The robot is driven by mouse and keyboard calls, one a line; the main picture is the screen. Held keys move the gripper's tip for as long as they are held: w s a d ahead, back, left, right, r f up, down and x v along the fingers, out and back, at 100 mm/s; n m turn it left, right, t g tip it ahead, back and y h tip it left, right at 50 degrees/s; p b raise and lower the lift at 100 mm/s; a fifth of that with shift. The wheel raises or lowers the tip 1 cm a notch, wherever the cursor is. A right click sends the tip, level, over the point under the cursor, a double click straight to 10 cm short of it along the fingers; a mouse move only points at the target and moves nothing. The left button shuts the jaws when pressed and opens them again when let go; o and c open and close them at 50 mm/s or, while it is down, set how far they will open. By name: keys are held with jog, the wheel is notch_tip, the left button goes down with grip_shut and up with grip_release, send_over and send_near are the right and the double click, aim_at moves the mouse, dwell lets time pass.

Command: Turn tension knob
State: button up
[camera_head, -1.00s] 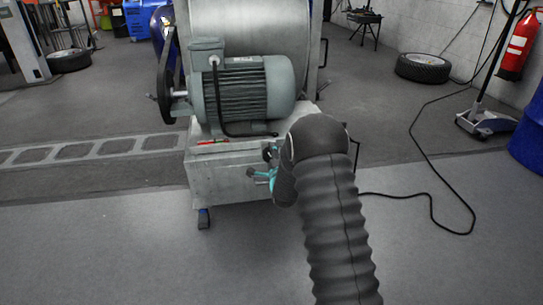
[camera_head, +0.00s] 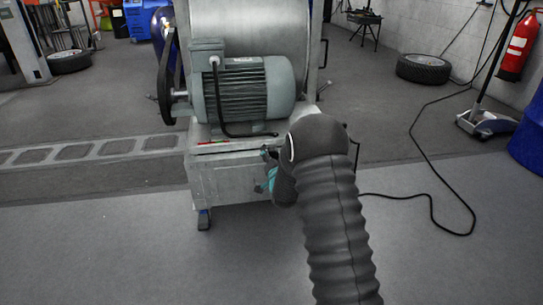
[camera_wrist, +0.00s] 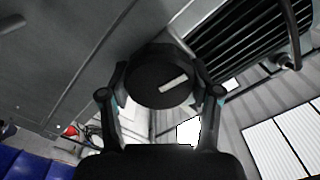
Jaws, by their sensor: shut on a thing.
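The tension knob (camera_wrist: 152,72) is a round black disc with a white pointer line, seen close up in the wrist view. The line lies at a slant, its right end higher. My gripper (camera_wrist: 162,93) has one finger on each side of the knob and is shut on it. In the head view my gripper (camera_head: 266,182), with teal parts, is at the front right of the machine's grey metal base (camera_head: 230,180). My dark arm hides part of it there, and I cannot make out the knob in that view.
A grey-green motor (camera_head: 247,93) sits on the base just above my gripper, in front of a large metal drum (camera_head: 250,28). A black cable (camera_head: 430,200) lies on the floor to the right. The floor at front left is clear.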

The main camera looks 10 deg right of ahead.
jog(key=n, duration=0.4)
jog(key=shift+a+n, duration=0.1)
jog(key=shift+n, duration=0.2)
jog(key=n, duration=0.3)
jog(key=shift+a+n, duration=0.1)
jog(key=shift+n, duration=0.3)
jog(key=n, duration=0.4)
jog(key=shift+a, duration=0.1)
jog(key=n, duration=1.1)
jog(key=shift+a+f, duration=0.1)
jog(key=n, duration=0.6)
jog(key=shift+f+n, duration=0.15)
jog(key=shift+n, duration=0.25)
